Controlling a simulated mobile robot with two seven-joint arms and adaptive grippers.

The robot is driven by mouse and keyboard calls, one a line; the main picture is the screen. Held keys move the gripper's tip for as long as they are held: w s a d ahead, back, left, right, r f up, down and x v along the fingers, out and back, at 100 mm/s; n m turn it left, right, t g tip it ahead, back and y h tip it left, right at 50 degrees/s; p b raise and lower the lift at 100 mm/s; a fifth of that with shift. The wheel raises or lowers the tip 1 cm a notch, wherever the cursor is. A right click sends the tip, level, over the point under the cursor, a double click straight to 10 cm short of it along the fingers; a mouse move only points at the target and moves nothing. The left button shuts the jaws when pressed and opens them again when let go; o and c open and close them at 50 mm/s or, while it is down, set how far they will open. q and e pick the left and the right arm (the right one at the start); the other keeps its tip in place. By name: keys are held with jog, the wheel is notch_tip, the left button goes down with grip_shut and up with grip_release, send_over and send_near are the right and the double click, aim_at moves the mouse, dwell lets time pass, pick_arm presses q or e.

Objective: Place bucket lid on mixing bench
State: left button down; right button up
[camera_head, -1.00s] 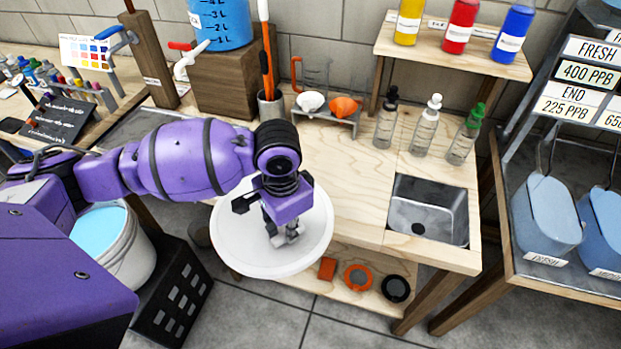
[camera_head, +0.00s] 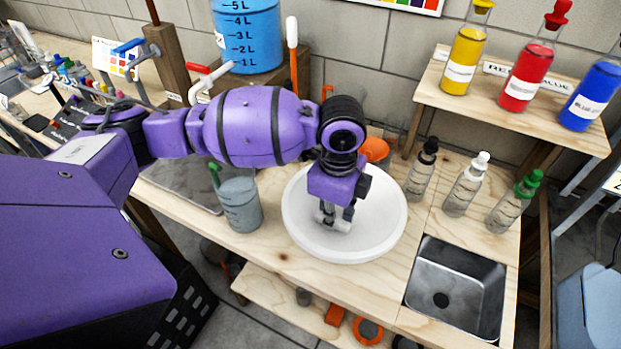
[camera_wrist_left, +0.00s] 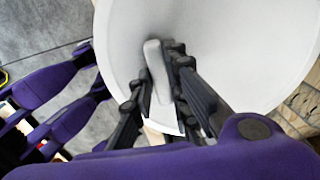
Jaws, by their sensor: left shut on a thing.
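The white round bucket lid (camera_head: 378,222) is level over the middle of the wooden mixing bench (camera_head: 272,262) in the head view. My left gripper (camera_head: 335,218) is above it, shut on the lid's raised handle. The left wrist view shows the handle (camera_wrist_left: 158,72) between my left gripper's fingers (camera_wrist_left: 160,90), with the lid's white disc (camera_wrist_left: 225,45) beyond. I cannot tell whether the lid touches the bench top or hangs just above it. My right gripper is not in view.
A grey beaker (camera_head: 240,205) stands left of the lid. Dropper bottles (camera_head: 465,185) and a metal sink (camera_head: 455,288) are at the right. A shelf with coloured bottles (camera_head: 525,72) stands behind. A blue container (camera_head: 248,38) is at the back left.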

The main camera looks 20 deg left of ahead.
pick_arm(q)
jog(key=f, duration=0.4)
jog(key=shift+s+f, duration=0.3)
jog(key=shift+s, duration=0.1)
notch_tip(320, 180, down, 5)
jog(key=shift+w+r, duration=0.1)
jog(key=shift+r, duration=0.05)
jog(key=shift+f, duration=0.2)
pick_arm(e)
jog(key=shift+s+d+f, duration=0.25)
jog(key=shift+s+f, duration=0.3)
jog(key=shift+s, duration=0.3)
pick_arm(q)
jog(key=c, duration=1.8)
grip_release()
jog(key=shift+f, duration=0.1)
jog(key=shift+c, duration=0.2)
jog(key=shift+o, duration=0.8)
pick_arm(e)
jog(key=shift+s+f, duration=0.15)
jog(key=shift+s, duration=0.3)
